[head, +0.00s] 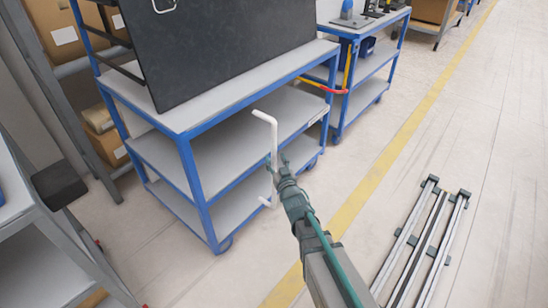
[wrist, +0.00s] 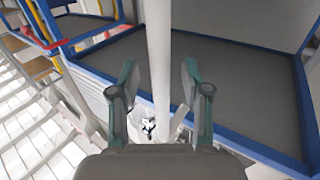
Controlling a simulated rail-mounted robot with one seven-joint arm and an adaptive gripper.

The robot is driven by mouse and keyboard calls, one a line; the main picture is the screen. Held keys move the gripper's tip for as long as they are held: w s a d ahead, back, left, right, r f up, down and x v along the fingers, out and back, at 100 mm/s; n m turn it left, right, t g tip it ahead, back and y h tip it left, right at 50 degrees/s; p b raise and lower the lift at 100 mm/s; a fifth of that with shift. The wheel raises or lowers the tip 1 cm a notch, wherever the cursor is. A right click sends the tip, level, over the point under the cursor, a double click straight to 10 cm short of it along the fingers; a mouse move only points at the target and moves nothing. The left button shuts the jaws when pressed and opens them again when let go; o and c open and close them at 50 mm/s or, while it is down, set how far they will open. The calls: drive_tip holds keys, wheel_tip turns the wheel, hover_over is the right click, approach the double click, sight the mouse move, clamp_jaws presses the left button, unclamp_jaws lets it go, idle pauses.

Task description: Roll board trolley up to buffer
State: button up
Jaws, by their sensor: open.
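The board trolley (head: 187,118) has a blue frame and grey shelves, and carries a large black board (head: 225,45) on its top. A white handle (head: 265,117) stands upright at its side and also shows in the wrist view (wrist: 158,30). My gripper (head: 279,168) is at the handle's upright bar. In the wrist view its open fingers (wrist: 157,85) stand on either side of the bar, with gaps visible. A black block (head: 60,184) on a grey frame at the left may be the buffer; I cannot be sure.
A second blue trolley (head: 345,30) with tools stands behind, with a red and yellow bar (head: 325,87) between the two. Metal rails (head: 425,240) lie on the floor at right. Shelving with boxes (head: 67,35) is at left. Floor around the yellow line (head: 385,155) is clear.

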drive_tip(key=shift+x, duration=1.4)
clamp_jaws()
